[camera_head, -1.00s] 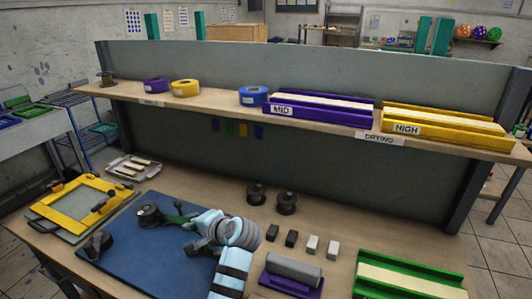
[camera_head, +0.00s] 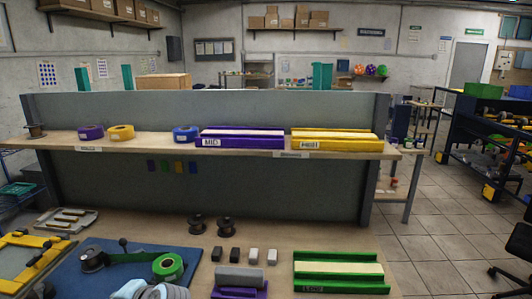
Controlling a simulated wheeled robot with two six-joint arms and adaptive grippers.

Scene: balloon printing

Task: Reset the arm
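Part of a light blue arm, which I take to be my left, shows at the bottom edge, left of centre. Its gripper (camera_head: 150,292) is cut off by the frame, so its fingers cannot be judged. It is low over the front of the blue mat (camera_head: 68,284). A green tape roll (camera_head: 168,266) and a dark reel (camera_head: 93,260) lie on the mat just beyond it, with a green strip between them. My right gripper is not in view.
A yellow frame (camera_head: 22,262) lies at the left. A purple holder with a grey block (camera_head: 240,277), small blocks, two dark spools (camera_head: 197,224) and a green tray (camera_head: 340,285) are on the table. The shelf (camera_head: 300,154) above holds tape rolls, a purple tray and a yellow tray.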

